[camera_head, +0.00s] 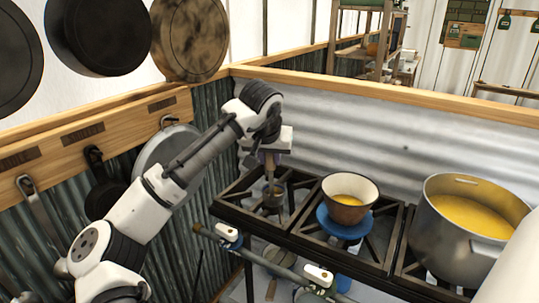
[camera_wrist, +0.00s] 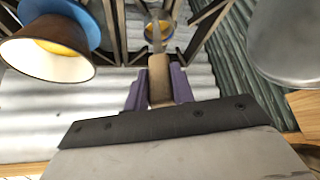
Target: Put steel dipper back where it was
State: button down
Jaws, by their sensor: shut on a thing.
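My gripper (camera_head: 270,152) is shut on the handle of the steel dipper, and its purple fingers (camera_wrist: 158,92) clasp the brown handle in the wrist view. The steel dipper (camera_head: 273,196) hangs upright with its cup low at the left burner of the stove (camera_head: 240,207). I cannot tell whether the cup touches the grate. In the wrist view the dipper (camera_wrist: 158,70) runs away from the fingers, with yellow showing at its far end. A large steel pot (camera_head: 450,232) of yellow liquid stands on the stove's right side.
A brown bowl (camera_head: 346,212) with yellow contents sits on a blue round piece (camera_head: 343,228) right of the dipper. Pans hang on the left wall, including a grey one (camera_head: 160,150) behind my arm. A wooden rail (camera_head: 400,87) tops the corrugated back wall.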

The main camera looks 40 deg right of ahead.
jog(key=c, duration=1.2)
grip_release()
jog(key=shift+f, duration=0.1)
jog(key=b+v, duration=0.3)
jog(key=v, duration=0.9)
